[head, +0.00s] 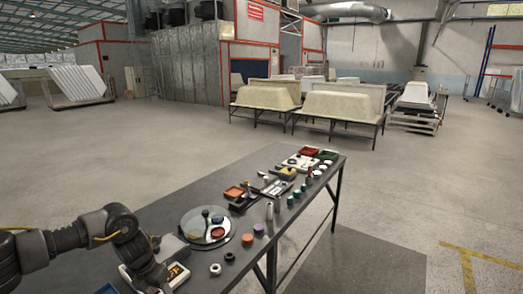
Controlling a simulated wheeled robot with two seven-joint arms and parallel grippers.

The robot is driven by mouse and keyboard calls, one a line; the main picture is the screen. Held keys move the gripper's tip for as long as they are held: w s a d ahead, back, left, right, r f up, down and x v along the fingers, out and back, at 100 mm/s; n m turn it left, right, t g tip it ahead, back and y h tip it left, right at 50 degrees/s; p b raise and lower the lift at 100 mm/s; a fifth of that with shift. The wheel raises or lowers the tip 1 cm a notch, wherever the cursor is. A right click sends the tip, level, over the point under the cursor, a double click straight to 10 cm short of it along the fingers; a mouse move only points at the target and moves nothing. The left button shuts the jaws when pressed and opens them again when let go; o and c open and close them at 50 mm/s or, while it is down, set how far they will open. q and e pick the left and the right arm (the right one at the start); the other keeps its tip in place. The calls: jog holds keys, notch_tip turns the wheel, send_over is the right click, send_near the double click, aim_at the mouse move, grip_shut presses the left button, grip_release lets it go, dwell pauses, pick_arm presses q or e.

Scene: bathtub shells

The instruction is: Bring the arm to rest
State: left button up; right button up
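My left arm comes in from the lower left, over the near end of the dark table (185,215). Its wrist bends down, and the dark end part, my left gripper (152,279), is low over the table beside a small white tray (182,270) with orange pieces. I cannot make out its fingertips, or whether it touches the tray or holds anything. My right arm and gripper are not in view.
On the table are a round plate (192,228), an orange jar (247,240), a purple jar (258,229), grey cylinders (270,211) and several small trays farther back. Bathtub shells (338,106) stand on racks beyond. The floor right of the table is clear.

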pick_arm(q)
jog(key=s+d+f+h, duration=0.25)
jog(key=d+f, duration=0.35)
jog(key=d, duration=0.6)
jog(key=s+d+r+n+t+h, duration=0.1)
jog(key=s+d+n+t+h, duration=0.15)
jog(key=s+d+n, duration=0.4)
jog(key=s+d+r+n+t+h, duration=0.1)
jog(key=s+d+n+t+h, duration=0.2)
jog(key=d+n, duration=0.6)
jog(key=s+a+f+n+g+y, duration=0.2)
jog(key=s+a+n+y, duration=0.3)
jog(key=s+a+n, duration=0.6)
jog(key=s+a+f+n+g+y, duration=0.1)
jog(key=s+a+f+n+y, duration=0.25)
jog(key=s+a+n, duration=0.7)
notch_tip(320, 180, down, 31)
jog(key=s+g+b, duration=0.2)
jog(key=s+b, duration=0.1)
jog(key=b, duration=0.3)
jog(key=s+a+f+b, duration=0.3)
jog(key=s+f+b, duration=0.1)
jog(key=s+f, duration=1.2)
notch_tip(320, 180, down, 4)
jog(key=shift+s+f+g+y, duration=0.15)
jog(key=shift+s+g+y, duration=0.05)
jog(key=shift+g+y, duration=0.25)
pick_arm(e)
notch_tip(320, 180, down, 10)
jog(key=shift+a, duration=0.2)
